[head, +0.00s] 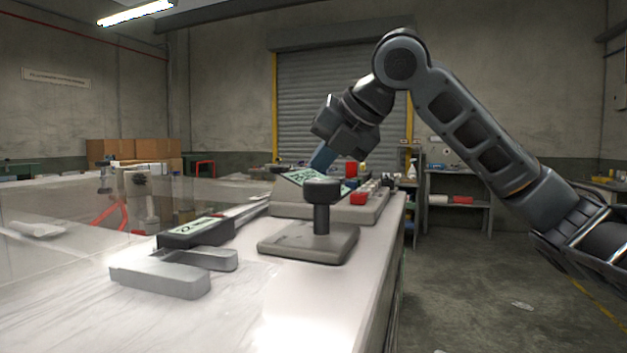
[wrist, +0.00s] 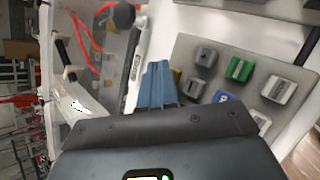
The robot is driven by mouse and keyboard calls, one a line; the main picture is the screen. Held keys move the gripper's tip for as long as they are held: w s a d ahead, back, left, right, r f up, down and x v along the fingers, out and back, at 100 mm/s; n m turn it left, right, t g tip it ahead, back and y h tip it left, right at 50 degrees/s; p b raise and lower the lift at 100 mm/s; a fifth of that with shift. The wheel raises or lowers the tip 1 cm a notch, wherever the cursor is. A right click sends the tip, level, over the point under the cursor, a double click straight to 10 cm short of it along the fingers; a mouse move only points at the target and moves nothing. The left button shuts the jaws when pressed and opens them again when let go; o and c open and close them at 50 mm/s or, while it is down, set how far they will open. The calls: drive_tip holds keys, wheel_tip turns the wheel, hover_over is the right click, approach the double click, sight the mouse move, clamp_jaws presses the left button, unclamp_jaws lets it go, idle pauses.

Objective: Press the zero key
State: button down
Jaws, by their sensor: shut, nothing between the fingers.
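A grey key console (head: 375,211) with a tilted display (head: 298,177) stands on the white bench. Its keys show in the wrist view: a green key (wrist: 239,69), a blue key (wrist: 225,97) with a pale mark, a white-topped key (wrist: 278,89) and grey keys (wrist: 203,57). I cannot tell which is the zero key; the marks are too small to read. My gripper (head: 321,159) is shut and empty, with blue fingers pointing down by the console's display. In the wrist view the fingers (wrist: 157,84) lie left of the keys and partly hide a yellow key (wrist: 177,74).
A black-knobbed post on a grey base (head: 308,243) stands in front of the console. A caliper-like tool with a display (head: 195,232) lies at its left. Clear plastic sheeting covers the left bench. The bench's right edge drops to open floor (head: 480,290).

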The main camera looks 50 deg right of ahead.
drive_tip(key=shift+r, duration=0.15)
drive_tip(key=shift+r+p, duration=0.7)
drive_tip(key=shift+p, duration=0.05)
wheel_tip(320, 180, up, 5)
drive_tip(key=p, duration=0.4)
idle(0.8)
